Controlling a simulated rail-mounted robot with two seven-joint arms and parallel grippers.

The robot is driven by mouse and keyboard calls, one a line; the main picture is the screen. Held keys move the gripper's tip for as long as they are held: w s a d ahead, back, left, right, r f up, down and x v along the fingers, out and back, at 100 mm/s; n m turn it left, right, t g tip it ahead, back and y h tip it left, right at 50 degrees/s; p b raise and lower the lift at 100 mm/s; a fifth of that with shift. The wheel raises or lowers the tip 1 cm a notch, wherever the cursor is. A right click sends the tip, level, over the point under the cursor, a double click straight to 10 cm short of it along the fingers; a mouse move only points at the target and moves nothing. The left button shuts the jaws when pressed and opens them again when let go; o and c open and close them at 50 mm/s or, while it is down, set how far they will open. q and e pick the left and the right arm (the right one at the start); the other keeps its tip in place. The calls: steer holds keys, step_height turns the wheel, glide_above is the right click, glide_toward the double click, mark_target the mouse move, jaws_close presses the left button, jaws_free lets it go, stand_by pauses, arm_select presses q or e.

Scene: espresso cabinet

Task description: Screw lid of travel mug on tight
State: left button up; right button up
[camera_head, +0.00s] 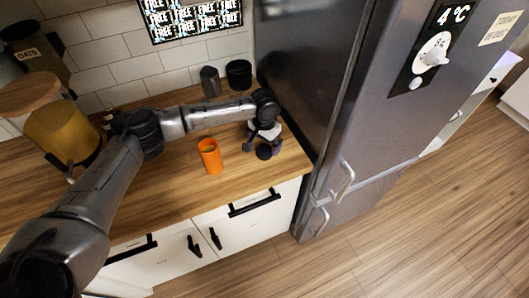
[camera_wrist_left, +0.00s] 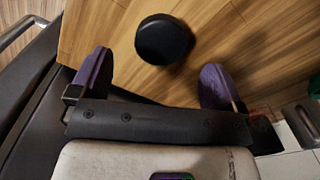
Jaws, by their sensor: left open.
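An orange cup (camera_head: 210,157), which looks like the travel mug, stands upright and uncovered on the wooden counter. A round black piece that looks like its lid (camera_head: 264,152) lies on the counter to the right of the cup, apart from it. The lid also shows in the left wrist view (camera_wrist_left: 165,40), ahead of the fingers. My left gripper (camera_head: 262,147) points down at the lid, with purple finger pads (camera_wrist_left: 156,65) wide apart and nothing held between them. Whether the lid touches a finger is hard to tell in the head view. My right gripper is out of view.
A dark canister (camera_head: 210,82) and a black container (camera_head: 239,74) stand at the back wall. A large amber jar (camera_head: 62,130) with a wooden top is on the left. The tall grey fridge (camera_head: 340,110) closes off the counter's right end. The counter front is clear.

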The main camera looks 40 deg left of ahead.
mark_target(264, 151)
arm_select(q)
step_height(264, 151, down, 5)
steer(key=shift+s+r+b, duration=0.1)
steer(key=shift+b, duration=0.2)
steer(key=shift+c, duration=0.2)
steer(key=shift+a, duration=0.1)
steer(key=c, duration=1)
steer(key=shift+o, duration=0.2)
steer(key=shift+r, duration=0.1)
step_height(264, 151, up, 4)
steer(key=shift+r+p, duration=0.15)
steer(key=shift+p, duration=0.25)
steer(key=w+d+r, duration=0.4)
steer(key=d+r, duration=0.2)
steer(key=d, duration=0.5)
steer(key=shift+r, duration=0.25)
